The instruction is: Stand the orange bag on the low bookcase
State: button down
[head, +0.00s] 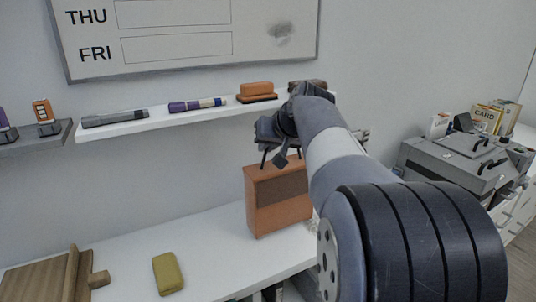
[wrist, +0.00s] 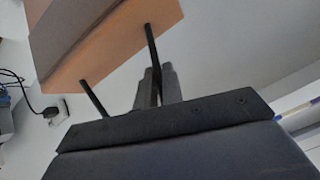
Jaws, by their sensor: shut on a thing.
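The orange bag (head: 272,208) is a boxy bag with a brown upper flap and dark handles. It hangs upright below my gripper (head: 282,148), which is shut on its handle. The arm partly hides the grip. In the wrist view the bag (wrist: 105,45) fills the upper left, with two black handle straps running to my gripper (wrist: 158,88). The low bookcase (head: 210,250) has a white top that lies below the bag. I cannot tell whether the bag's bottom touches it.
A yellow-green case (head: 168,273) and a wooden holder (head: 62,278) stand on the white top at left. A wall shelf (head: 160,122) above carries markers and an orange eraser (head: 257,89). A grey machine (head: 460,160) stands at right. The top between case and bag is clear.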

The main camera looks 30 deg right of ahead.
jog(key=shift+f, duration=0.6)
jog(key=shift+f, duration=0.2)
jog(key=c, duration=1.5)
grip_release()
jog(key=shift+c, duration=0.2)
jog(key=shift+s+r, duration=0.25)
jog(key=shift+r, duration=0.15)
jog(key=p+v, duration=0.1)
jog(key=v, duration=1)
jog(key=shift+s, duration=0.2)
jog(key=shift+r, duration=0.1)
